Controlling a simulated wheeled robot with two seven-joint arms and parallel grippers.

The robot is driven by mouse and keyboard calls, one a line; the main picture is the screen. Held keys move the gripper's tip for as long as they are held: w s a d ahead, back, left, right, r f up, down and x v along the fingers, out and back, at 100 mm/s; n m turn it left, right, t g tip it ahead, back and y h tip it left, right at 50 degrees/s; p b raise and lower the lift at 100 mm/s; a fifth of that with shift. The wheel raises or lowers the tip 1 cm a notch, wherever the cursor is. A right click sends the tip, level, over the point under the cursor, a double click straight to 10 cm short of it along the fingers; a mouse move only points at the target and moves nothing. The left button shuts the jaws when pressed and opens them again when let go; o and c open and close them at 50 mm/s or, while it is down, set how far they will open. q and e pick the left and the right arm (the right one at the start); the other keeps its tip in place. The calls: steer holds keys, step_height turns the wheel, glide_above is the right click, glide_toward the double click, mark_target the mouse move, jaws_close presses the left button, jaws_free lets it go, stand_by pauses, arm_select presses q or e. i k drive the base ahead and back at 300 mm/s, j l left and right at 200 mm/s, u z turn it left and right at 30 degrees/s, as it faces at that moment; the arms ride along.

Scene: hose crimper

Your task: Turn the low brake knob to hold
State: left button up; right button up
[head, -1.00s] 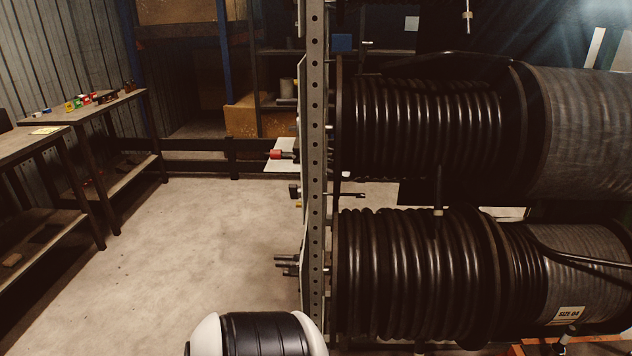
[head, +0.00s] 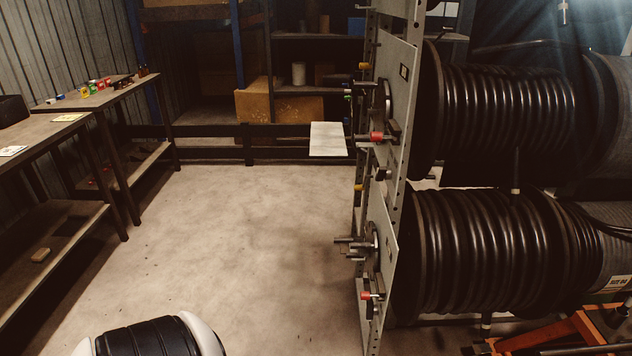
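The low brake knob appears to be the small red-tipped knob (head: 367,296) at the bottom of the lower grey end plate (head: 382,262) of the hose reel rack. It is seen nearly edge-on, so its setting cannot be read. A hub with several short handles (head: 352,245) sits above it on the same plate. A similar red-ended knob (head: 376,137) sits on the upper end plate (head: 396,80). Neither gripper shows. A black and white part at the bottom left appears to be mine, well apart from the rack.
Reels of black hose, upper (head: 510,110) and lower (head: 490,250), fill the right side. A pale flat plate (head: 327,139) juts left from the rack. Benches (head: 45,135) stand at the left. The concrete floor between is clear. An orange frame (head: 555,335) is at the bottom right.

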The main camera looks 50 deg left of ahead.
mark_target(373, 309)
steer(key=u, duration=1.25)
steer(key=z, duration=0.55)
steer(key=i+j+z, duration=0.15)
steer(key=j+z, duration=0.2)
steer(key=z, duration=0.15)
steer(key=j+z, duration=0.8)
steer(key=z, duration=0.15)
steer(key=i, duration=0.05)
